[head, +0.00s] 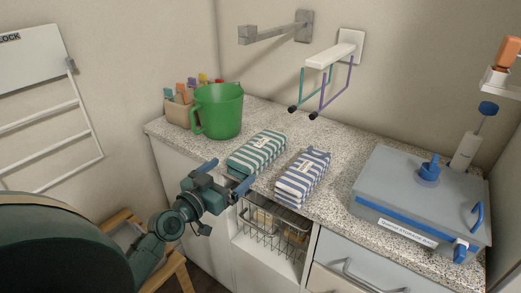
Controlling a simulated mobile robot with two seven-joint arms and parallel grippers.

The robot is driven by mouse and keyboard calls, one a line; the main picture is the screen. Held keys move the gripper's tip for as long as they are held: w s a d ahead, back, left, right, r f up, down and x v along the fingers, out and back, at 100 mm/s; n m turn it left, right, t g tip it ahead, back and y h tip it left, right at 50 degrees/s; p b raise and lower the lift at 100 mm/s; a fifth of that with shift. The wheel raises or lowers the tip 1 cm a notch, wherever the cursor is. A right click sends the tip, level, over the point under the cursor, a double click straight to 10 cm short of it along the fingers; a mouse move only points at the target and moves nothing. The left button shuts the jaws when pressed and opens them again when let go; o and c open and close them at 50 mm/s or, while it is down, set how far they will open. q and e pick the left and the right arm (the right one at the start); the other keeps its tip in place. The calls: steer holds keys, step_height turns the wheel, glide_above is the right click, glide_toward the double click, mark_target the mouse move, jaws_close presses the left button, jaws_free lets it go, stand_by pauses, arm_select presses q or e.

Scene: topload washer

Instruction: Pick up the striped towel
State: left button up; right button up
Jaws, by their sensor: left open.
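Two folded striped towels lie side by side on the speckled counter (335,190). One is a green-and-white striped towel (256,154); the other, to its right, is a blue-and-white striped towel (303,174). My right gripper is not in view.
A green pitcher (218,112) and a box of clips (180,108) stand behind the towels. A grey-blue lidded storage box (415,203) is at the right. Wall-mounted bars (275,33) and a hanging rack (332,58) project above the counter. A wire basket (270,230) sits below.

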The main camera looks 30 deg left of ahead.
mark_target(248, 158)
arm_select(q)
steer(key=w, duration=0.5)
steer(key=w+p, duration=0.1)
steer(key=w, duration=0.2)
steer(key=shift+d+f, duration=0.1)
steer(key=shift+d, duration=0.2)
steer(key=shift+c, duration=0.5)
steer(key=c, duration=1)
